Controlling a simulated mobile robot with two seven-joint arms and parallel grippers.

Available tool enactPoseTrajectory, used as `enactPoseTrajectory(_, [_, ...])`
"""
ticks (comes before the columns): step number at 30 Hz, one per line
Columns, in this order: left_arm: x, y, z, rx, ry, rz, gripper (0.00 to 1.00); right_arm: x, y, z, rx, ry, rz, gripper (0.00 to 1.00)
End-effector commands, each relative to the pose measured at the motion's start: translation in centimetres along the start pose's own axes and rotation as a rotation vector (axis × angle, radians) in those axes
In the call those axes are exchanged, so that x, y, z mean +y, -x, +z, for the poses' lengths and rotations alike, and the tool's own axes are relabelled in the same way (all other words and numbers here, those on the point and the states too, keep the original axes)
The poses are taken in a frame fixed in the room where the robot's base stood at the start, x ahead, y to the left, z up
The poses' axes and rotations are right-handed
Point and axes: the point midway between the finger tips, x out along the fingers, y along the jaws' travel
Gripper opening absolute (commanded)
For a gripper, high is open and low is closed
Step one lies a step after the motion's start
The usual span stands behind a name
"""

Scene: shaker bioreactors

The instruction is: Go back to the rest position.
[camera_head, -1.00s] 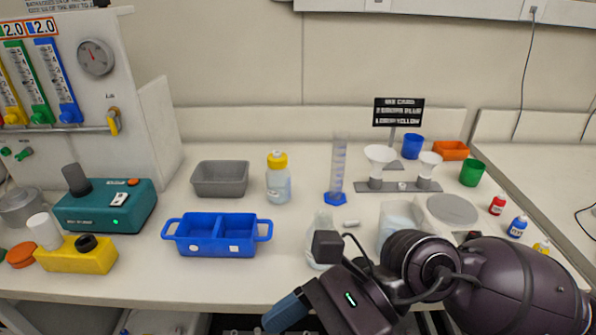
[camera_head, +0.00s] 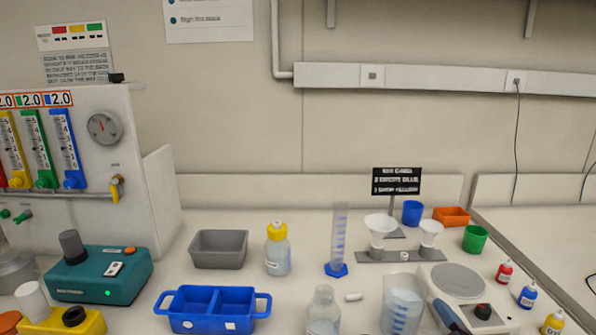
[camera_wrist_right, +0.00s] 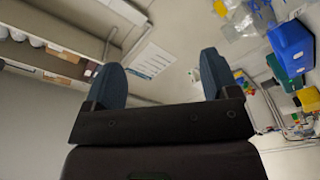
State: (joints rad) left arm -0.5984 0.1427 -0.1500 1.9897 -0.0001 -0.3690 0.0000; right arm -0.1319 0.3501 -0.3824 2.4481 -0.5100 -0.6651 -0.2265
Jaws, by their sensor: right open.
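My right gripper (camera_wrist_right: 160,82) is open, with its two blue fingers wide apart and nothing between them. The right wrist view looks past them to a wall with a white sheet. In the head view only a blue finger of my right gripper (camera_head: 449,317) shows at the bottom edge, beside a clear beaker (camera_head: 402,305). I cannot tell from this view whether it touches the beaker. My left gripper is not in view.
The bench holds a blue two-part tray (camera_head: 212,309), a grey tray (camera_head: 218,249), a yellow-capped bottle (camera_head: 277,250), a glass bottle (camera_head: 323,312), a measuring cylinder (camera_head: 339,240), a balance (camera_head: 459,281) and a teal stirrer (camera_head: 97,273). Small dropper bottles stand at right.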

Motion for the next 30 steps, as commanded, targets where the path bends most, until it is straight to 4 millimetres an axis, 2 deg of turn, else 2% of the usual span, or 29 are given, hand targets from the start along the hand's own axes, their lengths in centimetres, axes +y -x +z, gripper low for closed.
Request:
enactPoseTrajectory(1, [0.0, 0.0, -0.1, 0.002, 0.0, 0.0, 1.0, -0.8, 0.9, 2.5, -0.115, -0.071, -0.04, 0.81])
enactPoseTrajectory(6, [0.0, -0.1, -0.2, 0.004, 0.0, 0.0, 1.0, -4.2, 5.5, 10.2, -0.507, -0.306, -0.176, 0.81])
enactPoseTrajectory(10, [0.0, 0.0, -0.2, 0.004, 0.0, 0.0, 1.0, -6.5, 9.7, 13.8, -0.749, -0.445, -0.262, 0.81])
enactPoseTrajectory(15, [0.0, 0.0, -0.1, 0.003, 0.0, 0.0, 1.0, -8.5, 14.1, 16.2, -0.959, -0.558, -0.335, 0.81])
enactPoseTrajectory(21, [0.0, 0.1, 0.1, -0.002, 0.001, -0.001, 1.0, -10.1, 18.2, 17.6, -1.138, -0.653, -0.399, 0.81])
enactPoseTrajectory(29, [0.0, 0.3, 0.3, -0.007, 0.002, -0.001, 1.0, -11.5, 22.6, 18.3, -1.321, -0.745, -0.465, 0.81])
enactPoseTrajectory(30, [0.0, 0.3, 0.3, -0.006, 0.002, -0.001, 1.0, -11.7, 22.3, 18.4, -1.308, -0.746, -0.462, 0.81])
